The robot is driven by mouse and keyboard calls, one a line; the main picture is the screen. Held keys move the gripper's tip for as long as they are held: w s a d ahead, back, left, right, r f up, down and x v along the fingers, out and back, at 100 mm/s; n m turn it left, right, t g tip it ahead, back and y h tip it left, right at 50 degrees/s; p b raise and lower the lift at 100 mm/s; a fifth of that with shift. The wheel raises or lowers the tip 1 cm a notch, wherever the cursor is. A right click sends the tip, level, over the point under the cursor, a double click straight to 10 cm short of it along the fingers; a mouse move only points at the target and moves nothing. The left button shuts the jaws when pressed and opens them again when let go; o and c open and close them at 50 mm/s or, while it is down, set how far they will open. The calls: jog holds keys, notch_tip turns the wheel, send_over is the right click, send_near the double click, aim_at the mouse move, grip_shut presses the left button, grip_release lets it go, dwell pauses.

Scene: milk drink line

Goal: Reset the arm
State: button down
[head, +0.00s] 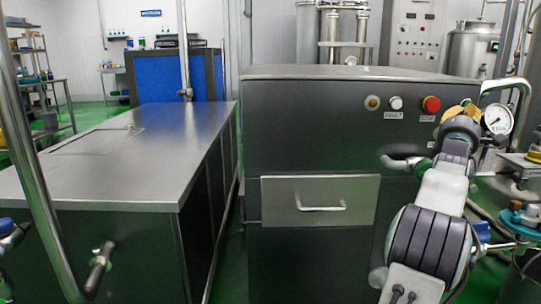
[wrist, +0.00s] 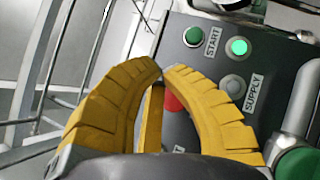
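My gripper (head: 460,110) is at the right in the head view, at the end of my raised arm, in front of the dark machine cabinet (head: 320,125). In the wrist view its yellow fingers (wrist: 162,69) curve together and their tips meet. Nothing shows between them, so it is shut and empty. Behind the fingers is a dark control panel (wrist: 213,62) with a green START button (wrist: 193,36), a lit green button (wrist: 239,47) and a grey button (wrist: 233,83) near a SUPPLY label. A red part (wrist: 173,103) is partly hidden by the fingers.
A pressure gauge (head: 498,120) and a curved pipe stand close to my gripper at the right. The cabinet has a red STOP button (head: 431,104) and a steel drawer (head: 320,201). A long steel-topped unit (head: 150,160) is at the left. Green floor shows in a narrow gap between.

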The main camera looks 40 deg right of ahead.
jog(key=w+a+r+m+t+y+p, duration=0.1)
jog(key=w+a+r+t+y+p, duration=0.15)
jog(key=w+a+p, duration=0.35)
jog(key=w+a+r+m+t+y+p, duration=0.1)
jog(key=w+a+r+y+p, duration=0.25)
jog(key=w+a, duration=0.45)
jog(key=w+a+m+y+p, duration=0.1)
jog(key=w+a+y+p, duration=0.1)
jog(key=a+p, duration=0.35)
jog(key=w+a+y+p, duration=0.3)
jog(key=a, duration=0.6)
jog(key=w+a+m+y+p, duration=0.1)
jog(key=w+a+y+p, duration=0.1)
jog(key=a+p, duration=0.35)
jog(key=s+a+m+g+y+p, duration=0.1)
jog(key=s+a+y+p, duration=0.15)
jog(key=a, duration=0.65)
jog(key=s+a+g+y+p, duration=0.1)
jog(key=s+a+y+p, duration=0.2)
jog(key=a, duration=0.6)
jog(key=s+a+m+g+y+p, duration=0.2)
jog(key=s+a+g+p, duration=0.2)
jog(key=s+a+p, duration=0.7)
jog(key=s+a, duration=0.2)
jog(key=s, duration=0.3)
jog(key=shift+s+a+r+m, duration=0.2)
jog(key=shift+s+r+m, duration=0.1)
jog(key=shift+s, duration=0.1)
jog(key=shift+y, duration=0.25)
